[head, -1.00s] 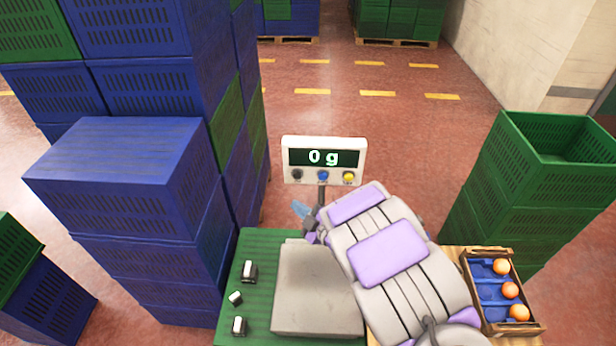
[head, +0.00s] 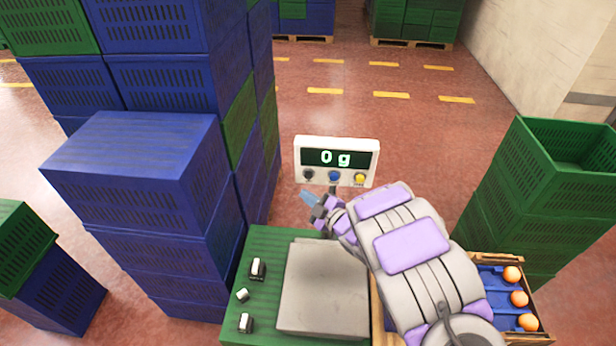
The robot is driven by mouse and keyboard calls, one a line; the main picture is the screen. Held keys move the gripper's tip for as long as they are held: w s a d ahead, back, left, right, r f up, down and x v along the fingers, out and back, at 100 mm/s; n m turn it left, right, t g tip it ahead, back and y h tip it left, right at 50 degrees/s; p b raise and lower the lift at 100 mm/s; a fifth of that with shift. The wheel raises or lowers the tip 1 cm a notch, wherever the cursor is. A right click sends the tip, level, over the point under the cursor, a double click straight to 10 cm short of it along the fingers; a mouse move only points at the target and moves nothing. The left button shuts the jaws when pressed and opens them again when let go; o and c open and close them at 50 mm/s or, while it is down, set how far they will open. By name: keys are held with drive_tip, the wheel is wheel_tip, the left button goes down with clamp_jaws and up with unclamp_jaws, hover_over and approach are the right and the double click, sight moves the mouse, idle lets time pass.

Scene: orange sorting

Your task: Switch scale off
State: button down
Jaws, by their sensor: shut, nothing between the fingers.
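The scale's display (head: 337,161) stands on a post behind the weighing plate and is lit, reading "0 g". Below the readout are a black button (head: 308,174), a blue button (head: 334,176) and a yellow button (head: 360,179). The grey weighing plate (head: 325,290) is empty. My gripper (head: 310,196) is shut and empty, its tip just below the black button. I cannot tell whether it touches the display. My arm hides the right edge of the plate and part of the post.
Several small weights (head: 257,269) stand on the green surface (head: 270,243) left of the plate. A crate (head: 535,312) with oranges (head: 519,298) is at the right. Blue crates (head: 140,160) are stacked at the left, green crates (head: 500,190) at the right.

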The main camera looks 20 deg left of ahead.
drive_tip(key=shift+w+a, duration=0.25)
drive_tip(key=shift+w, duration=0.75)
drive_tip(key=shift+w+a, duration=0.2)
drive_tip(key=shift+w, duration=0.75)
drive_tip(key=shift+w, duration=0.1)
idle(0.5)
drive_tip(key=shift+w+r, duration=0.1)
drive_tip(key=shift+w, duration=0.15)
drive_tip(key=shift+w+a, duration=0.2)
drive_tip(key=shift+w, duration=0.3)
idle(0.9)
drive_tip(key=shift+s+d, duration=0.25)
drive_tip(key=shift+s, duration=0.7)
drive_tip(key=s, duration=0.2)
drive_tip(key=s+d, duration=0.1)
drive_tip(key=s, duration=0.1)
drive_tip(key=shift+s, duration=0.4)
